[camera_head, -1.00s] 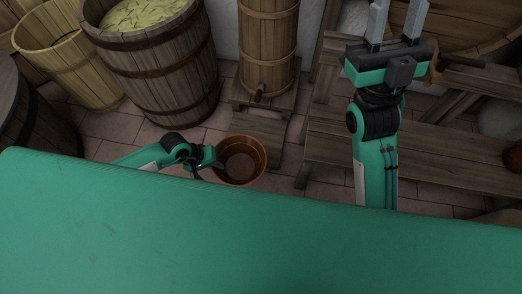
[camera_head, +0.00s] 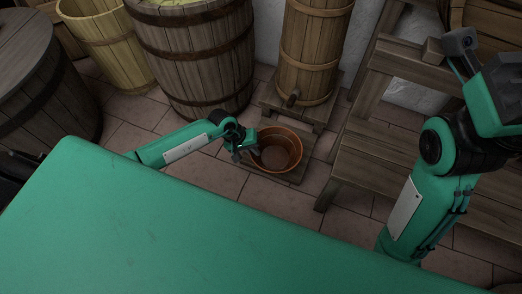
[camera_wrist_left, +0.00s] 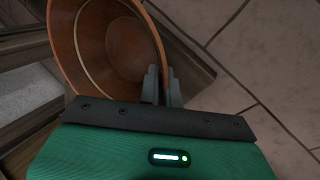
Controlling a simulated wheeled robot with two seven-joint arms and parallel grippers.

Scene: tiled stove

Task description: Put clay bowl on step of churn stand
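The clay bowl (camera_head: 275,150) is reddish brown, round and open at the top; it also shows at the upper left of the left wrist view (camera_wrist_left: 110,40). My left gripper (camera_head: 246,148) is at the bowl's left rim, and in the left wrist view its two fingers (camera_wrist_left: 162,86) are closed on the bowl's wall. The bowl is over the low wooden step (camera_head: 299,177) of the churn stand (camera_head: 308,114), covering most of it. I cannot tell whether its base touches the step. My right gripper is out of view; only its arm shows at the right.
The wooden churn (camera_head: 315,50) stands on the stand behind the bowl. A large barrel (camera_head: 195,60) is to its left and a wooden bench (camera_head: 375,160) to its right. Tiled floor (camera_head: 225,178) is clear left of the step.

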